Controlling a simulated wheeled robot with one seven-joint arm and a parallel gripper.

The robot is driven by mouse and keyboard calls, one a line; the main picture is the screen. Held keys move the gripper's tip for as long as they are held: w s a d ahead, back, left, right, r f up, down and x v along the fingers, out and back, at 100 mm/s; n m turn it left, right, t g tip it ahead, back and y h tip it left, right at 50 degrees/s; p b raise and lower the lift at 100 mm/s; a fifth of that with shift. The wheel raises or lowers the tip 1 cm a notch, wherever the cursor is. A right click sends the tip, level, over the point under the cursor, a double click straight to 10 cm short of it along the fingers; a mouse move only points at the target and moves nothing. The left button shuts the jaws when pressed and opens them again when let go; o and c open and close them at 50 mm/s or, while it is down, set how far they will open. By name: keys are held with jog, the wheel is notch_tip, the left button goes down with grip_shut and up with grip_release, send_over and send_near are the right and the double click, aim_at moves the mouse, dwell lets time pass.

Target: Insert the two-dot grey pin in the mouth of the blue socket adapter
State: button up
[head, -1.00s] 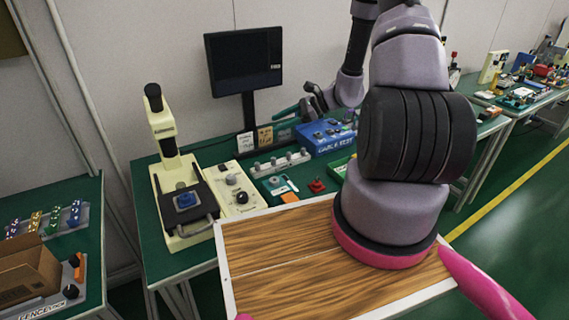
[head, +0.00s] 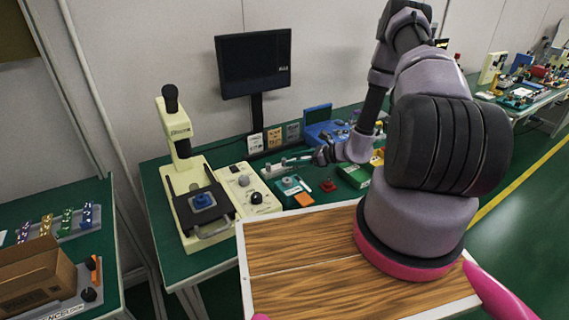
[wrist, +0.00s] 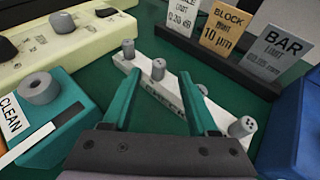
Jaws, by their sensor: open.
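My gripper (wrist: 159,76) is open, its two teal fingers reaching over a white rack (wrist: 180,97) of grey pins. A grey pin (wrist: 158,69) stands in the rack between the fingertips in the wrist view; its dot count is too small to read. Another grey pin (wrist: 128,49) stands at the rack's far end, and one with several dark dots (wrist: 242,126) at the near right end. In the head view my gripper (head: 292,161) is low over the rack. A blue piece (head: 203,200), apparently the socket adapter, sits on the black stage of the cream machine; its mouth is unclear.
A teal block marked CLEAN (wrist: 60,105) stands left of the fingers, with a cream control box (wrist: 60,40) behind. A dark sign holder (wrist: 215,65) stands behind the rack, and a blue case (wrist: 300,130) at right. A monitor (head: 253,62) rises at the back.

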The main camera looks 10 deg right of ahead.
aim_at(284, 159)
jog(key=x, duration=0.5)
jog(key=shift+s+a, duration=0.1)
grip_shut()
jog(key=shift+r, duration=0.1)
